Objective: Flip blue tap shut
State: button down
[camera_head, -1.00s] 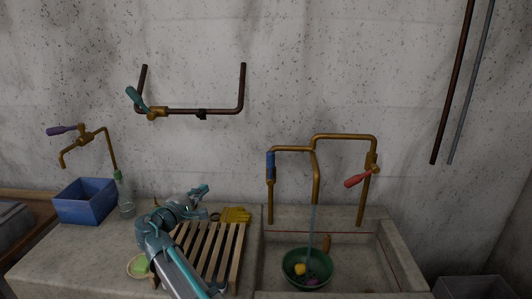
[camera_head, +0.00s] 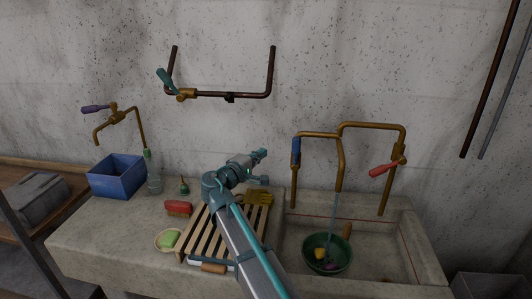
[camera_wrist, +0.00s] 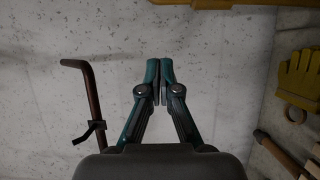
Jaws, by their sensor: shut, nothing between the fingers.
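The blue tap handle (camera_head: 296,151) stands on the left end of the brass pipework above the sink. It points upright along the pipe. My gripper (camera_head: 262,153) is a little left of it and slightly lower, above the slatted rack, with a visible gap between them. In the wrist view my gripper (camera_wrist: 159,62) has its teal fingertips together and empty, in front of the speckled wall. The blue tap does not show in the wrist view. A stream of water (camera_head: 333,212) falls from the middle pipe into the sink.
A green bowl (camera_head: 327,254) with small items stands in the sink (camera_head: 294,262). A red tap handle (camera_head: 382,170) is at the right. Yellow gloves (camera_head: 259,197) lie near the wooden rack (camera_head: 196,241). A dark pipe with a teal handle (camera_head: 167,81) hangs above.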

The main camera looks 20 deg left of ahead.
aim_at(296, 153)
jog(key=w+d+p, duration=0.4)
jog(key=w+d, duration=0.2)
jog(key=w, duration=0.1)
jog(key=shift+w+d, duration=0.25)
jog(key=shift+w, duration=0.15)
dwell(0.3)
